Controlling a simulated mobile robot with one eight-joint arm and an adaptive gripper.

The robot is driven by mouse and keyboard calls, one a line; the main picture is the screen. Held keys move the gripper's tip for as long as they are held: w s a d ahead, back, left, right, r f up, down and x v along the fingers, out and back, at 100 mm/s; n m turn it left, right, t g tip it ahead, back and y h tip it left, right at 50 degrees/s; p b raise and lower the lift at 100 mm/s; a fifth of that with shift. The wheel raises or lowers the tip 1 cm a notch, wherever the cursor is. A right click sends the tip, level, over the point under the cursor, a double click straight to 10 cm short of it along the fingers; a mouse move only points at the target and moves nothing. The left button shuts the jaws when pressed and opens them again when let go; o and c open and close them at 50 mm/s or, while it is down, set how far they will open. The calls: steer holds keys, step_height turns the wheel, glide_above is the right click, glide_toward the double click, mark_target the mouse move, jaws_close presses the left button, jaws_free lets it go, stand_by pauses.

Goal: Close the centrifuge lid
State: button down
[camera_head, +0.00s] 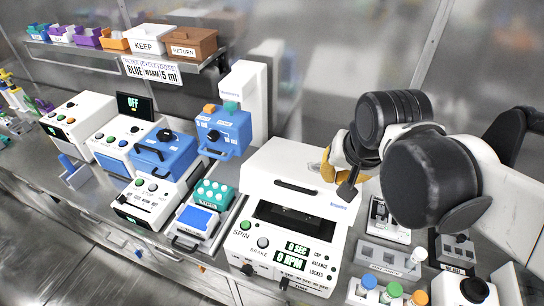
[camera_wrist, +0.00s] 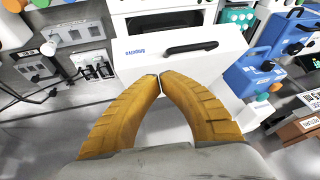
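The centrifuge (camera_head: 262,262) is a white box with a SPIN knob, a BRAKE knob and green displays. Its white lid (camera_head: 290,160), with a black handle (camera_head: 298,187), is raised, and a dark opening shows below it. My gripper (camera_head: 328,172), with yellow fingers, is at the lid's right side in the head view; contact cannot be told there. In the wrist view, the fingertips (camera_wrist: 161,79) meet with nothing seen between them. The lid (camera_wrist: 215,65) and its handle (camera_wrist: 190,47) lie just beyond them.
Blue devices (camera_head: 165,153) and a teal-capped rack (camera_head: 212,192) stand left of the centrifuge. A balance tray (camera_head: 385,258) and several capped tubes (camera_head: 392,290) are to its right. A shelf with labelled bins (camera_head: 190,45) hangs at the back left. A steel wall is behind.

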steer(key=w+a+r+m+g+p, duration=0.2)
steer(key=w+a+r+p, duration=0.45)
steer(key=a+p, duration=0.2)
steer(key=shift+m, duration=0.4)
steer(key=x, duration=0.3)
steer(key=b+x, duration=0.1)
steer(key=x, duration=0.3)
steer(key=b+x, duration=0.1)
steer(key=x, duration=0.2)
steer(key=shift+s+a+f, duration=0.55)
steer(key=shift+f, duration=0.2)
steer(key=shift+s+a+f, duration=0.25)
steer(key=shift+s+f, duration=0.05)
steer(key=shift+f, duration=0.2)
steer(key=shift+s+a+f+b, duration=0.2)
steer(key=shift+s+f+b, duration=0.15)
steer(key=shift+f, duration=0.15)
steer(key=s+a+f+t+b, duration=0.2)
steer(key=s+f+b, duration=0.4)
steer(key=f+b, duration=0.4)
steer(key=shift+f+t+h, duration=0.3)
steer(key=shift+f+h, duration=0.1)
steer(key=shift+f, duration=0.15)
steer(key=shift+s+a, duration=0.1)
steer(key=shift+s, duration=0.05)
